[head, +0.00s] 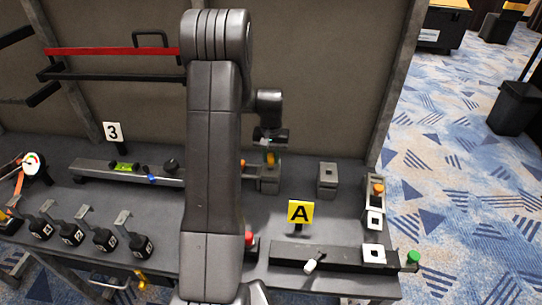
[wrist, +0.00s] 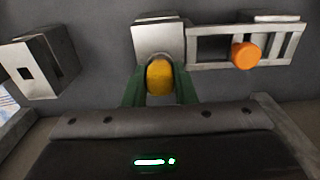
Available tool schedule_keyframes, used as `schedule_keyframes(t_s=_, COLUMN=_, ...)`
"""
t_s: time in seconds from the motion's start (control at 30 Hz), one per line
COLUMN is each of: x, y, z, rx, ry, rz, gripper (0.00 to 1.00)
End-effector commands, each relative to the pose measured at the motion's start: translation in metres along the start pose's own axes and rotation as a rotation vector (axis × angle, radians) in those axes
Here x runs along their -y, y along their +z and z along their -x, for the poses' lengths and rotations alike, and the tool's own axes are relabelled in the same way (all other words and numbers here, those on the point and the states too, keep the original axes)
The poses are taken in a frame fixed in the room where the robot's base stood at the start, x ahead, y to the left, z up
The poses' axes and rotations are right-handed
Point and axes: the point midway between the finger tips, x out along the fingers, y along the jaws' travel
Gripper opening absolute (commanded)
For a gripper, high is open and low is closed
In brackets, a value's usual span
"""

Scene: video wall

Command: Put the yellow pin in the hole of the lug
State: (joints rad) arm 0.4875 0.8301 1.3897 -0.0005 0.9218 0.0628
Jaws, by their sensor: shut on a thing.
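My gripper (wrist: 158,88) is shut on the yellow pin (wrist: 159,76), with one green finger on each side of it. The pin's rounded yellow end shows in the wrist view. In the head view the yellow pin (head: 270,157) is just below my gripper (head: 270,148), over a grey metal block, which looks like the lug (head: 269,184). In the wrist view this lug (wrist: 158,40) is right behind the pin, and the pin covers its lower part. Its hole is hidden, and I cannot tell whether the pin's tip is in it.
A slotted metal rail (wrist: 212,46) with an orange knob (wrist: 246,55) adjoins the lug. A separate grey block (head: 327,180) with a square opening stands to the right in the head view. My arm hides the table's middle.

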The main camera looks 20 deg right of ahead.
Motion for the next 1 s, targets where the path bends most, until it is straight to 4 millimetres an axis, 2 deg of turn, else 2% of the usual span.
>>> schedule_keyframes(t_s=0.2, x=0.0, y=0.0, z=-0.0076, rx=0.0, ry=0.0, rz=0.0, gripper=0.01)
schedule_keyframes(t_s=0.5, x=0.0, y=-0.0001, z=-0.008, rx=0.0, ry=0.0, rz=0.0, gripper=0.01)
schedule_keyframes(t_s=0.53, x=0.0, y=-0.0001, z=-0.008, rx=0.0, ry=0.0, rz=0.0, gripper=0.26)
schedule_keyframes(t_s=0.63, x=0.0, y=-0.0001, z=-0.008, rx=0.0, ry=0.0, rz=0.0, gripper=0.46)
schedule_keyframes(t_s=0.67, x=0.0, y=-0.0001, z=-0.008, rx=0.0, ry=0.0, rz=0.0, gripper=0.5)
schedule_keyframes(t_s=0.87, x=0.0, y=-0.0001, z=-0.008, rx=0.0, ry=0.0, rz=0.0, gripper=0.5)
schedule_keyframes(t_s=0.97, x=0.0, y=0.0, z=-0.0081, rx=0.0, ry=0.0, rz=0.0, gripper=0.69)
schedule_keyframes(t_s=1.0, x=0.0, y=0.0, z=-0.0081, rx=0.0, ry=0.0, rz=0.0, gripper=0.72)
